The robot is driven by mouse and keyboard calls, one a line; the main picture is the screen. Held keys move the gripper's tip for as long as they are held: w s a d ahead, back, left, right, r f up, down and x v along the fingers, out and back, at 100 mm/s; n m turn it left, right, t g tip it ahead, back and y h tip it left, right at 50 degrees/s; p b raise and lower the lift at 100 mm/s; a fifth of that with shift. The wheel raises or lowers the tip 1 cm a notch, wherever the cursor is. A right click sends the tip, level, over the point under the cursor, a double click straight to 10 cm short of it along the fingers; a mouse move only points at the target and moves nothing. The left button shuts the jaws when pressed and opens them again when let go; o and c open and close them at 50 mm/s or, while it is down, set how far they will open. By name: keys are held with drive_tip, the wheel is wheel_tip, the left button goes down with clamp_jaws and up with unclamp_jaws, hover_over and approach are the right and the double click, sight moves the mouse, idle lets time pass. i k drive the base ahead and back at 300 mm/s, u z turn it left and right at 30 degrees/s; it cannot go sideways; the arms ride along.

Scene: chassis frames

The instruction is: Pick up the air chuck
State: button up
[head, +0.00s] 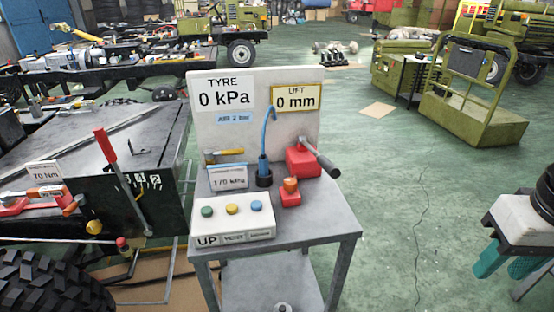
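The air chuck (263,166) appears to be the blue upright piece in a black round holder (264,180) on the grey metal stand (335,232). A blue hose rises from it and curves up to the white board. My gripper (508,266) is at the lower right edge, well to the right of the stand. It has a white body and two teal fingers pointing down. The fingers look apart, with nothing seen between them. It touches nothing that I can see.
The white board (241,133) stands behind the chuck. A red block with a grey lever (318,155) and a red-orange knob (290,186) sit close right. A button box (233,224) and small card (226,178) are in front and left. The green floor right is open.

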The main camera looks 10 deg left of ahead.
sight(263, 159)
drive_tip(key=u, duration=0.3)
drive_tip(key=i, duration=1.1)
drive_tip(key=u, duration=0.6)
